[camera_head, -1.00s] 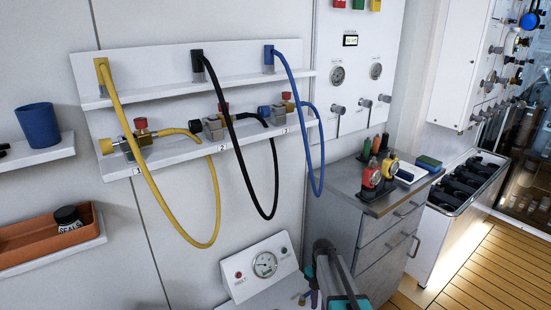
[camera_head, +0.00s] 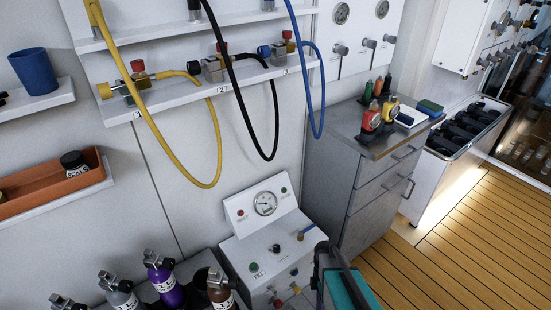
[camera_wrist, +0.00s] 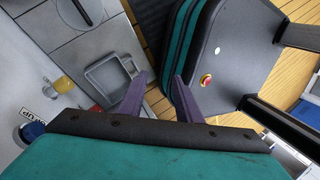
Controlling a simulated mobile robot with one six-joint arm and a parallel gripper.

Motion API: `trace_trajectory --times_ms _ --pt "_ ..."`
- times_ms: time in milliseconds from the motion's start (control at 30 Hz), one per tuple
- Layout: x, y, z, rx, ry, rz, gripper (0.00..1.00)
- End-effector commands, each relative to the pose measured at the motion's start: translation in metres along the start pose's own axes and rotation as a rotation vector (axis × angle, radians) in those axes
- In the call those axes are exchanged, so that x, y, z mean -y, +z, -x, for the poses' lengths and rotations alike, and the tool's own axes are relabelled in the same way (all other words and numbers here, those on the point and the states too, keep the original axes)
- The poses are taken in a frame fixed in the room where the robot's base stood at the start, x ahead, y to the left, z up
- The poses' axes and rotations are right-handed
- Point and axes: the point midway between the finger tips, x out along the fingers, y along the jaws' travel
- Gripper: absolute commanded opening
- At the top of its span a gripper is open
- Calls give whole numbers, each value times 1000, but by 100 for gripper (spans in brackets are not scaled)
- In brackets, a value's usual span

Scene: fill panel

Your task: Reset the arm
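My gripper (camera_wrist: 160,80) shows in the wrist view as two purple fingers, spread apart with nothing visible between them. A grey square frame-like shape (camera_wrist: 110,64) lies beyond the left finger; I cannot tell whether they touch. In the head view my teal and black arm (camera_head: 345,285) reaches in from the bottom edge, just right of the white fill panel (camera_head: 262,245). The finger state cannot be made out in that view. The panel carries a round gauge (camera_head: 265,203) and several knobs.
Several bottles (camera_head: 168,285) stand at the lower left. Yellow (camera_head: 215,150), black (camera_head: 245,125) and blue (camera_head: 318,105) hoses hang from the wall shelf. A grey drawer cabinet (camera_head: 370,190), with red and yellow devices on top, stands right of the panel. Wooden floor (camera_head: 460,240) is clear at right.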

Motion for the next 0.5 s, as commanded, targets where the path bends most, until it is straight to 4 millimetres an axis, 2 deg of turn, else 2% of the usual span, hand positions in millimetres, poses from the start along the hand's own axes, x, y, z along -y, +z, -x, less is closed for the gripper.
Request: trace_trajectory --times_ms 33,100,500 --pt "13 0 -8 -1 -11 -42 31" --pt "25 -1 -17 -1 -23 -107 31" --pt "82 -4 -57 11 -70 -476 31"
